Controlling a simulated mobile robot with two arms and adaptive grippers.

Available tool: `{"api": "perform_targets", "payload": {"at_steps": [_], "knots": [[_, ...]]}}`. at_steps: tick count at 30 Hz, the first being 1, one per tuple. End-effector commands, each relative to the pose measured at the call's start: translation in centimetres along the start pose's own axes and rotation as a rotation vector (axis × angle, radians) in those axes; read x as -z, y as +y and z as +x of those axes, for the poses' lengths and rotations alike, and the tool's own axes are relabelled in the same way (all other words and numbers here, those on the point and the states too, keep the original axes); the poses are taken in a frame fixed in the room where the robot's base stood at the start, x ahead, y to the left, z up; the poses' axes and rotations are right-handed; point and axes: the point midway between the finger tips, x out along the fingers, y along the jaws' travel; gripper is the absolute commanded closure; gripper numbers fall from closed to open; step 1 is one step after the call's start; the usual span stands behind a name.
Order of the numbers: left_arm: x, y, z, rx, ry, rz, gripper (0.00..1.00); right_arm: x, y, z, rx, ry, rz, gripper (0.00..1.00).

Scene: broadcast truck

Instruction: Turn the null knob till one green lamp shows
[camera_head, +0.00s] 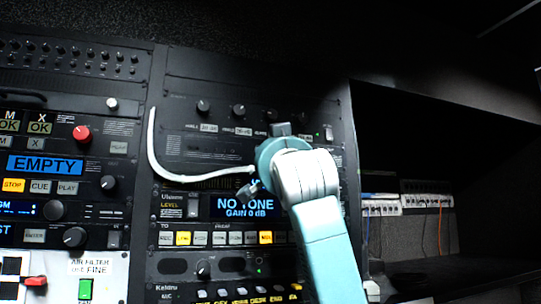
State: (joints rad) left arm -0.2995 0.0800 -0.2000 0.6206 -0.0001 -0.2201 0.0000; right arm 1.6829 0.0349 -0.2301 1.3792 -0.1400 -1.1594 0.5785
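My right gripper (262,165) is up against the middle rack panel, its wrist and arm coming from the lower right. Its body hides the panel behind it, and whether its fingers are closed on anything cannot be seen. Several dark knobs stand on the panel above and left of it, including one at the left (203,106) and one beside it (238,111). I cannot read which is the null knob. A small greenish light (318,135) shows right of the gripper; I cannot tell if it is the lamp meant. My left gripper is not in view.
A white cable (175,178) loops from the upper left to beside the gripper. Below is a display (245,207) reading "NO TONE GAIN 0 dB". A left rack holds an "EMPTY" display (45,165) and a red knob (82,134). A dark open bay lies right.

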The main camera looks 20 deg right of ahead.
Motion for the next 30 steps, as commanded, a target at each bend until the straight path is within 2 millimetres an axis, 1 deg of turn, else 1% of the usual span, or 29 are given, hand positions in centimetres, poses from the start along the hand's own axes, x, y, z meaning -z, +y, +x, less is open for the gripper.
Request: {"api": "perform_targets", "payload": {"at_steps": [1,4,5,6,14,17,20,30], "knots": [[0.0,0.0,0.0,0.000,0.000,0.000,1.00,-0.3,-0.1,0.0,0.000,-0.006,-0.001,1.00],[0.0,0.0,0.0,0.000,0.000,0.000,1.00,-0.3,-0.1,0.0,0.001,-0.006,-0.001,1.00],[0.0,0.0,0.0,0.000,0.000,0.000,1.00,-0.3,-0.1,0.0,0.001,-0.006,-0.001,0.72],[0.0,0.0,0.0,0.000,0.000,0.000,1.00,-0.3,-0.1,0.0,0.001,-0.006,-0.002,0.70],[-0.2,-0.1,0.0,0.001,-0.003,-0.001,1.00,-0.1,-0.1,0.0,0.001,-0.002,-0.002,0.70],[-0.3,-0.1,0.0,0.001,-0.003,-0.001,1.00,-0.1,-0.1,-0.5,0.002,-0.001,-0.001,0.70],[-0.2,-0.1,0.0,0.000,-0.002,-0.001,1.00,0.0,-0.1,-1.7,0.003,0.001,-0.001,0.70],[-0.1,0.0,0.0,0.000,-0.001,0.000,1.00,-0.2,-0.2,-8.8,0.003,-0.002,-0.001,0.70]]}}
